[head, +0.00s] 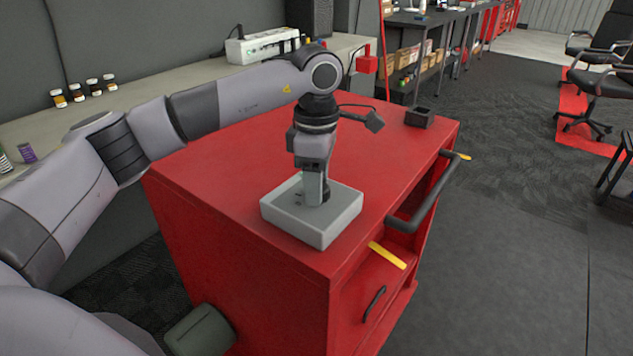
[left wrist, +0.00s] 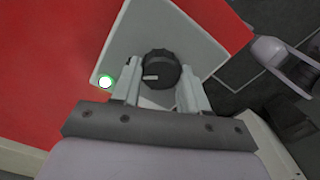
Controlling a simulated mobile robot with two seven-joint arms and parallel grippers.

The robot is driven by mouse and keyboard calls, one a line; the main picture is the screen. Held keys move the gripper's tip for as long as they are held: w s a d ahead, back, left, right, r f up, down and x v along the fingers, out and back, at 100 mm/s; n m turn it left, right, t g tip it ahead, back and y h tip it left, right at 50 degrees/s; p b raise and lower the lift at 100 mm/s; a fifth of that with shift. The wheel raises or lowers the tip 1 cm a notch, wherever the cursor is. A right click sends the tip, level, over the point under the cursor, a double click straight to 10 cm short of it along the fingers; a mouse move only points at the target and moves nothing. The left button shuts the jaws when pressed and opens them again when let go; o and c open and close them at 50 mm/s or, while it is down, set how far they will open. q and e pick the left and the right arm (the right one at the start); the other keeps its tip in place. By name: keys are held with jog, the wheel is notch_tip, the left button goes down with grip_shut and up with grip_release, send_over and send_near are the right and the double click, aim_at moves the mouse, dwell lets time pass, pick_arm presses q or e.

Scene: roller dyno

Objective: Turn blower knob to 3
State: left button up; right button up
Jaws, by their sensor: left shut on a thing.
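A light grey blower box (head: 335,222) sits on the red cabinet top, and it also shows in the left wrist view (left wrist: 195,38). Its round black knob (left wrist: 160,68) has a white pointer mark, which points left in the left wrist view. A lit, green-ringed white light (left wrist: 105,82) is near the box's corner. My left gripper (head: 316,197) points down at the box. In the left wrist view its fingers (left wrist: 160,88) are on either side of the knob, shut on it. I cannot read any numbers around the knob. My right gripper is not in view.
The red cabinet (head: 240,255) has a dark handle (head: 430,200) on its right side. A small black open box (head: 419,117) stands at its far corner. A bench with small jars (head: 92,87) runs along the wall behind. The floor at right is clear near the cabinet.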

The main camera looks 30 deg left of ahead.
pick_arm(q)
jog(key=shift+m, duration=0.9)
jog(key=o, duration=1.1)
jog(key=shift+c, duration=0.2)
jog(key=shift+r, duration=0.15)
notch_tip(320, 180, up, 7)
jog(key=shift+b, duration=0.3)
